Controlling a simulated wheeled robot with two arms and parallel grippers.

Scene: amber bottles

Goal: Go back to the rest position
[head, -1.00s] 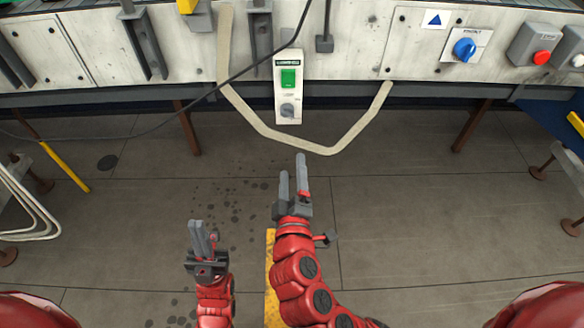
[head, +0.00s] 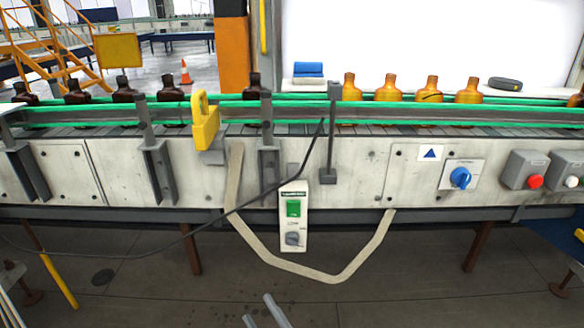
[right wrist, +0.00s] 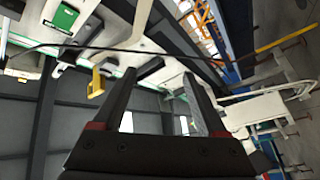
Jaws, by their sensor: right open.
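My right gripper (head: 262,311) shows only as grey fingertips at the bottom edge of the head view, below the conveyor. In the right wrist view my right gripper (right wrist: 158,88) has its two dark fingers spread wide, with nothing between them. It is apart from the machine. My left gripper is out of the head view. Dark amber bottles (head: 168,88) stand on the conveyor (head: 335,130) at the left, and brighter amber bottles (head: 388,88) stand at the right in front of a lit white panel.
A control box with a green button (head: 293,208) hangs from the conveyor front, with a beige looped strip (head: 320,275) around it. The floor below looks open.

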